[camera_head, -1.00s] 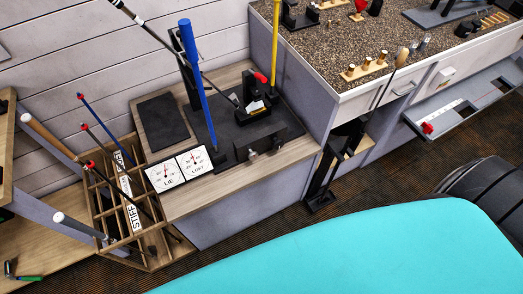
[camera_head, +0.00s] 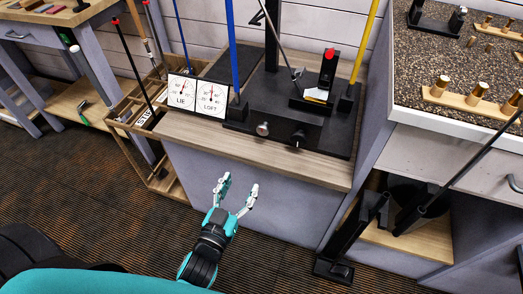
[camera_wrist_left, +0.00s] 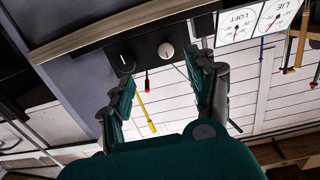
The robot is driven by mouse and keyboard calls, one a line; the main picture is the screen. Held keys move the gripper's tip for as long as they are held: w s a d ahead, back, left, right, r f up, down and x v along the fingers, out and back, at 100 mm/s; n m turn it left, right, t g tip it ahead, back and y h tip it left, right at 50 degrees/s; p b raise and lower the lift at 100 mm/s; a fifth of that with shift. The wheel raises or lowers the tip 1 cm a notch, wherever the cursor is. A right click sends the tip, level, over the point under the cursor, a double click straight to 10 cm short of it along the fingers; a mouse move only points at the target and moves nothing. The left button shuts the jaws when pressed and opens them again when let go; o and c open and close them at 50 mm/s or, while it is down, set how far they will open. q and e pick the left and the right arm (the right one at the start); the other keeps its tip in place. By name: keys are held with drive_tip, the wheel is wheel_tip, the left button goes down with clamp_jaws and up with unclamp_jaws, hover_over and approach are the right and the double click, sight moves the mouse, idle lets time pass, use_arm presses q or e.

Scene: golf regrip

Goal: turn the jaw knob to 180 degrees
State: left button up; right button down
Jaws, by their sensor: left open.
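The black loft and lie machine (camera_head: 275,105) stands on a wooden bench top. Its front block carries a silver knob (camera_head: 263,129) on the left and a black knob (camera_head: 297,139) on the right. I cannot tell by a label which is the jaw knob. In the left wrist view, upside down, the silver knob (camera_wrist_left: 166,50) has a red mark and the black knob (camera_wrist_left: 126,62) a pale pointer line. My left gripper (camera_head: 238,187) is open and empty, in front of the bench and below the knobs, touching neither. My right gripper is not in view.
The LIE and LOFT dials (camera_head: 197,95) stand left of the knobs. The bench edge (camera_head: 250,155) lies between gripper and knobs. A blue post (camera_head: 232,45) and yellow post (camera_head: 366,40) rise from the machine. A club rack (camera_head: 135,105) is left, a black stand (camera_head: 345,235) right.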

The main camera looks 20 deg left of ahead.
use_arm(q)
drive_tip(key=r, duration=0.1)
approach(262, 131)
drive_tip(key=shift+t, duration=0.3)
drive_tip(key=w, duration=0.7)
drive_tip(key=shift+w+d+f+b, duration=0.2)
drive_tip(key=shift+d+f+b, duration=0.1)
drive_tip(key=shift+b, duration=0.1)
drive_tip(key=shift+w, duration=0.7)
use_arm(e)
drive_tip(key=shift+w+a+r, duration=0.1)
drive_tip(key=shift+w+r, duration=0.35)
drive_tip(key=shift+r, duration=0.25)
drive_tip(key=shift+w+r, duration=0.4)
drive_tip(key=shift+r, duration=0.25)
use_arm(q)
drive_tip(key=shift+c, duration=0.4)
drive_tip(key=c, duration=1)
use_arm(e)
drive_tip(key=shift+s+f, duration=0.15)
